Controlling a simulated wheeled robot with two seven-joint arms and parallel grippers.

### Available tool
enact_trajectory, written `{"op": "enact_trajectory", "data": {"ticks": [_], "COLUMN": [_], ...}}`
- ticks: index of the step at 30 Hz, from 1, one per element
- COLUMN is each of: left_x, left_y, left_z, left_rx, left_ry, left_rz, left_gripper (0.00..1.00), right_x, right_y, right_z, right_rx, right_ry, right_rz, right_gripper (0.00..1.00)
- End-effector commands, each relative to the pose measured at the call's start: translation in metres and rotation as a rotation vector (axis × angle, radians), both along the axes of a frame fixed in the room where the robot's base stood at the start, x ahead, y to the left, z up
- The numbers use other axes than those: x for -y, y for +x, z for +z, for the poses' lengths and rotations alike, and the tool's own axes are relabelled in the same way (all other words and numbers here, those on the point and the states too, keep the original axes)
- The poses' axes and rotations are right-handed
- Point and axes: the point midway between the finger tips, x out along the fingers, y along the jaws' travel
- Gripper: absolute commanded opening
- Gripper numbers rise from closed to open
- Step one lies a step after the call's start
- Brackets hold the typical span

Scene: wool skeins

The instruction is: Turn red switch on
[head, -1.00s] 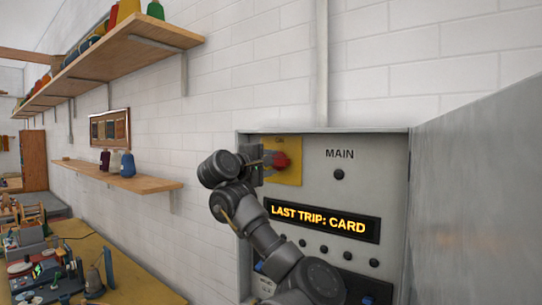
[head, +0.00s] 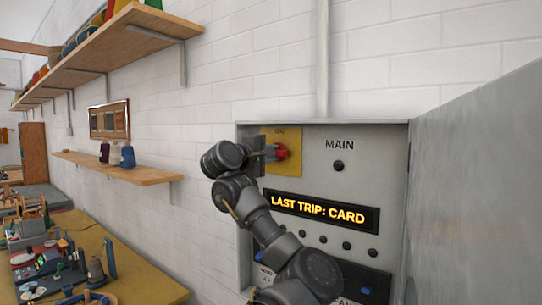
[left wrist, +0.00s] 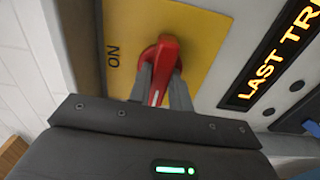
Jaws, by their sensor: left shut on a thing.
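The red switch (left wrist: 163,62) is a rotary handle on a yellow plate (left wrist: 205,50) marked ON, as the left wrist view shows. In the head view the red switch (head: 283,151) and its yellow plate (head: 294,135) sit at the upper left of a grey control panel (head: 385,165). My left gripper (left wrist: 163,85) is shut on the handle, one finger on each side of it. In the head view my left gripper (head: 272,153) reaches it from the left and hides part of the plate. My right gripper is not in view.
A display (head: 322,213) on the panel reads "LAST TRIP: CARD". A grey door (head: 480,190) stands at the right. Wooden shelves (head: 115,170) with skeins or cones line the wall at left. A cluttered yellow table (head: 135,275) is at lower left.

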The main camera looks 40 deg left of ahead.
Motion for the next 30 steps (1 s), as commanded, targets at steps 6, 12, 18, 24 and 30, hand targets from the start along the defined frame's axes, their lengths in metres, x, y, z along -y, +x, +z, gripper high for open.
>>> {"op": "enact_trajectory", "data": {"ticks": [6, 12, 18, 24, 30], "left_x": [-0.001, -0.001, -0.001, -0.001, -0.001], "left_y": [0.0, -0.001, 0.0, 0.0, 0.0], "left_z": [-0.007, -0.009, -0.009, -0.008, -0.008], "left_rx": [-0.013, -0.03, -0.052, -0.074, -0.096], "left_ry": [0.1, 0.263, 0.45, 0.64, 0.828], "left_rz": [0.0, 0.001, 0.0, -0.001, -0.002], "left_gripper": [0.0, 0.0, 0.0, 0.0, 0.0], "right_x": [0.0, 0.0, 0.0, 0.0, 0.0], "right_y": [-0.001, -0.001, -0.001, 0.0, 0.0], "right_z": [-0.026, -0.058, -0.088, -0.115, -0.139], "right_rx": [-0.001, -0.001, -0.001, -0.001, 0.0], "right_ry": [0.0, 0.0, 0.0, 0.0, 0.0], "right_rz": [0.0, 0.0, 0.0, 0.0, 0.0], "right_gripper": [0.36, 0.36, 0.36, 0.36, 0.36]}}
